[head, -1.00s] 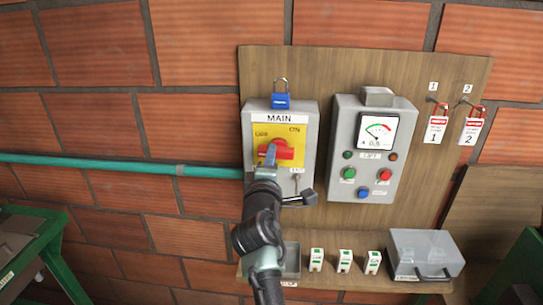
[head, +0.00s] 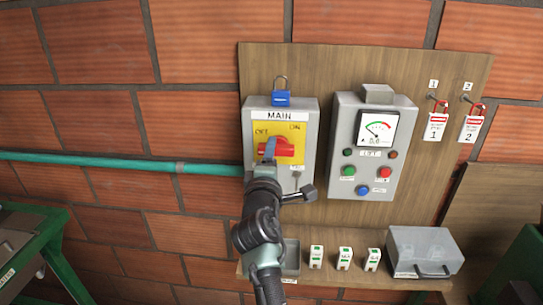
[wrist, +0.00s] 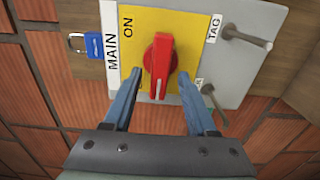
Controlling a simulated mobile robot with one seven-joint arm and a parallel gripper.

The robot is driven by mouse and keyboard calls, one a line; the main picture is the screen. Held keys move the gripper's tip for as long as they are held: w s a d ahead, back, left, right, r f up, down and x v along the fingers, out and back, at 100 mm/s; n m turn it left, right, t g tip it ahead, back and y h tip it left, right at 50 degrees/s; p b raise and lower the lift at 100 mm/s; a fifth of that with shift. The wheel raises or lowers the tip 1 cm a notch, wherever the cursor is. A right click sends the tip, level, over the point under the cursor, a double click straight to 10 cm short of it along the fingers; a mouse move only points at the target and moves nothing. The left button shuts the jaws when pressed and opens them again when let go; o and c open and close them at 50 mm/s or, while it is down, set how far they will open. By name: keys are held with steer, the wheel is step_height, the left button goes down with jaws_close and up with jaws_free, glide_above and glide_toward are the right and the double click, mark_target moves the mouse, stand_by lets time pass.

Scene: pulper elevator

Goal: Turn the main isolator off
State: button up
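The main isolator (head: 281,145) is a grey box with a yellow plate, OFF at its upper left and ON at its upper right. Its red rotary handle (head: 285,150) lies roughly crosswise; in the wrist view the handle (wrist: 160,62) stands upright with a white mark at its lower end. My gripper (wrist: 158,77) is open, with one blue finger on each side of the handle and small gaps visible. In the head view my gripper (head: 269,150) covers the handle's left part. The left finger hides the OFF label in the wrist view.
A blue padlock (head: 281,98) hangs atop the isolator. A grey control box (head: 373,146) with meter and buttons is to the right, beyond it two tags (head: 436,126) on hooks. Pegs (wrist: 246,37) stick out beside the plate. A shelf (head: 330,278) below holds small blocks and a case.

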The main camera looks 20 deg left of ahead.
steer(key=b+v, duration=0.3)
steer(key=v, duration=1)
steer(key=shift+b, duration=0.4)
steer(key=shift+r, duration=0.1)
steer(key=s+d+r+m+t, duration=0.2)
steer(key=d+r+m, duration=0.2)
steer(key=r, duration=0.4)
steer(key=s+d+r+m+t, duration=0.2)
steer(key=d+r+m, duration=0.2)
steer(key=r, duration=0.4)
steer(key=s+d+r+m+t+h, duration=0.2)
steer(key=s+d+r+m+t, duration=0.1)
steer(key=s+d+r+m, duration=0.2)
steer(key=s+d+r+m+t+h+b, duration=0.1)
steer(key=s+d+r+m+t+h, duration=0.2)
steer(key=s+d+r+m, duration=0.2)
step_height(320, 180, up, 5)
steer(key=s+m, duration=0.2)
steer(key=m, duration=0.1)
steer(key=shift+d+f, duration=0.2)
steer(key=shift+d, duration=0.1)
